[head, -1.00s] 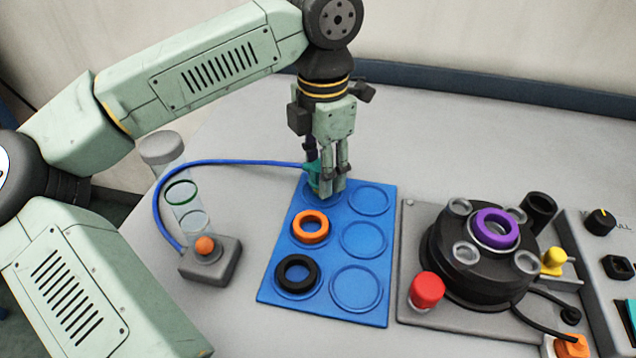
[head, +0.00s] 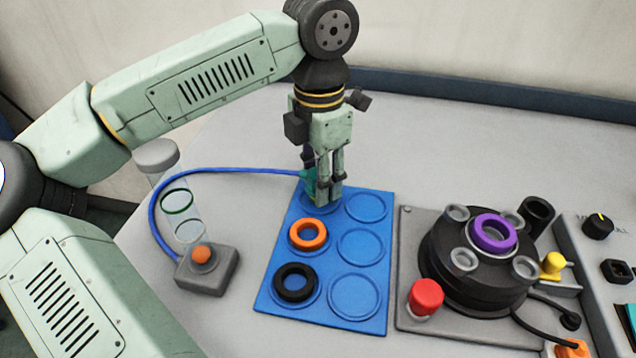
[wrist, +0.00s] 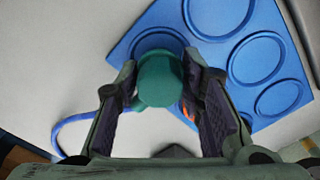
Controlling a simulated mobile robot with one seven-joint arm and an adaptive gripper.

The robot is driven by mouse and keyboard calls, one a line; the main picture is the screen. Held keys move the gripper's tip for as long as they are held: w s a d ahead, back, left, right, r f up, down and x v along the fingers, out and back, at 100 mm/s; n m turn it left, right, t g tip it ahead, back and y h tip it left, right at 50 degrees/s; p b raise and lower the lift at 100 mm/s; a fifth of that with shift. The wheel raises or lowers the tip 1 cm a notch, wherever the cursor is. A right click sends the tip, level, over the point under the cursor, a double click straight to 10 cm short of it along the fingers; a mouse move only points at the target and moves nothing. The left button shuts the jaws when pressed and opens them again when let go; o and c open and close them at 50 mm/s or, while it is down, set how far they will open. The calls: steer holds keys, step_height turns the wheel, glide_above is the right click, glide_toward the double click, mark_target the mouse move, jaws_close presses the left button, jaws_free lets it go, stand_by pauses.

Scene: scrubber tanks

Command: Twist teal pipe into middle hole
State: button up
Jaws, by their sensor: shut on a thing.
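The teal pipe (wrist: 160,82) is between my gripper's fingers in the wrist view. In the head view the teal pipe (head: 310,178) shows beside the fingers, with a blue hose (head: 220,168) running left from it. My gripper (head: 328,198) is shut on the pipe, over the back-left recess of the blue tray (head: 332,263). The fingers hide whether the pipe's lower end touches the tray. To the right, a black round fixture (head: 465,285) has several grey-rimmed holes around its top.
An orange ring (head: 307,234) and a black ring (head: 295,283) lie in the tray's left recesses. A grey box with an orange knob (head: 202,254) and a clear cylinder (head: 180,203) stand left. Red (head: 426,297) and yellow (head: 553,264) knobs flank the fixture. The tray's right recesses are empty.

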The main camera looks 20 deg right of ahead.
steer(key=shift+r+p, duration=1.65)
steer(key=shift+r, duration=0.9)
steer(key=shift+f, duration=0.1)
